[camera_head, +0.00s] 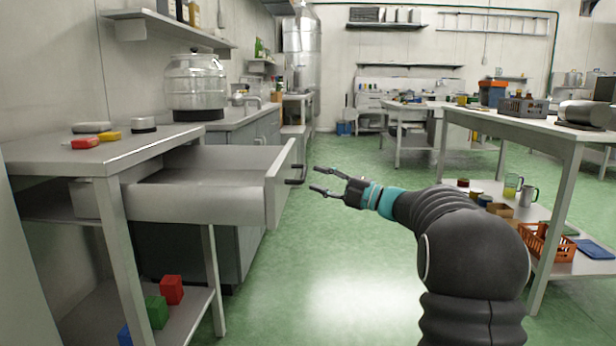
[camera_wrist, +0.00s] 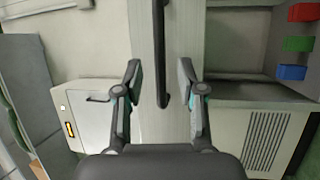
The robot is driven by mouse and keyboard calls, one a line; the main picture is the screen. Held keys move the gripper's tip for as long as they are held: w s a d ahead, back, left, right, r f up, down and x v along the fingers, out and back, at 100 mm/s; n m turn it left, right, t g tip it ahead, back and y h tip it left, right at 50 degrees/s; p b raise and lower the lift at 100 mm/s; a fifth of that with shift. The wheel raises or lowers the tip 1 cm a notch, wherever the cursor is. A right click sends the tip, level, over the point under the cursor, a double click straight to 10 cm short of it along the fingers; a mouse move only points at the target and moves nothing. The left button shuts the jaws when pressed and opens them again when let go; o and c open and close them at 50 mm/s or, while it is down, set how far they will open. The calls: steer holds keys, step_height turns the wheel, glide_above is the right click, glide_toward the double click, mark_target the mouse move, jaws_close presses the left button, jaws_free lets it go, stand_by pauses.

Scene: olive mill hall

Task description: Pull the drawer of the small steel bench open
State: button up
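The small steel bench (camera_head: 50,158) stands at the left in the head view. Its drawer (camera_head: 200,203) is pulled well out toward the right, and its empty inside shows. A dark bar handle (camera_head: 297,176) is on the drawer front (camera_head: 279,190). My gripper (camera_head: 314,178) is open just right of the handle, with a small gap between fingertips and handle. In the wrist view, the dark handle (camera_wrist: 162,50) appears between the two spread fingers of my gripper (camera_wrist: 159,68), and neither finger touches it.
Red, green and blue blocks (camera_head: 157,311) lie on the bench's lower shelf. A glass jar (camera_head: 195,82) stands on the counter behind. A long table (camera_head: 548,128) with crates and cups on its lower shelf is at the right. Green floor (camera_head: 330,250) between is clear.

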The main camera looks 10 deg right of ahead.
steer(key=v, duration=0.7)
stand_by(0.3)
